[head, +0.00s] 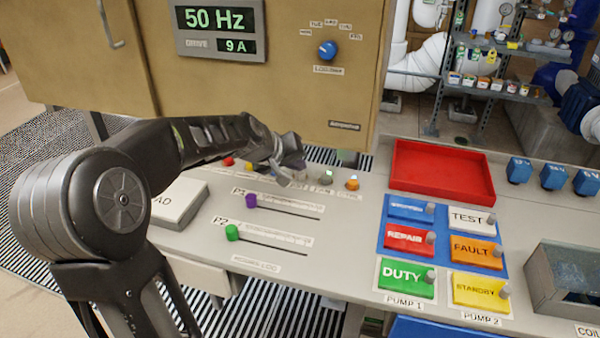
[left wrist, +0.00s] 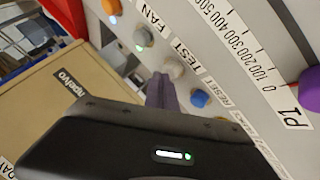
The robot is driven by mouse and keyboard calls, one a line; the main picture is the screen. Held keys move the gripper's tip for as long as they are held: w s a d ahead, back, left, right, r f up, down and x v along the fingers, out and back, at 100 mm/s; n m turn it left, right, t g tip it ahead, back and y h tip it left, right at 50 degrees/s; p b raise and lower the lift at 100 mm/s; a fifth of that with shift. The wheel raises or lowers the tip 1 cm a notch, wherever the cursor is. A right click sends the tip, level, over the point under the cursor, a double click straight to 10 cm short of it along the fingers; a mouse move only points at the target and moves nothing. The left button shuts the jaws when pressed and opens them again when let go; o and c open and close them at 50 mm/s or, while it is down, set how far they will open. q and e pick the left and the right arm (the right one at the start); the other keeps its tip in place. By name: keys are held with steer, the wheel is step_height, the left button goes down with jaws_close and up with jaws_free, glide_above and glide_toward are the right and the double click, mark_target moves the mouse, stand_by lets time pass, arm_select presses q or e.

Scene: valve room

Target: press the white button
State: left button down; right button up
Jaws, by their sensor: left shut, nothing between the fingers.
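The white button (left wrist: 174,68) sits beside the TEST label in the left wrist view, in a row of coloured buttons on the grey panel. In the head view it is hidden behind my left gripper (head: 297,164). My left gripper is shut and empty over the button row. In the left wrist view its fingertips (left wrist: 160,80) show just beside the white button; I cannot tell if they touch it. My right gripper is in neither view.
An orange button (head: 352,183) is at the row's right end. Purple (head: 251,200) and green (head: 232,232) slider knobs stand nearer. A red tray (head: 443,184) lies right.

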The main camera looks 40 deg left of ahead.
mark_target(298, 174)
arm_select(q)
steer(key=shift+f, duration=0.25)
steer(key=shift+r, duration=0.1)
stand_by(0.4)
steer(key=shift+r+p, duration=0.5)
steer(key=shift+r, duration=0.3)
steer(key=shift+r, duration=0.1)
steer(key=shift+r+p, duration=1.9)
steer(key=shift+r, duration=0.5)
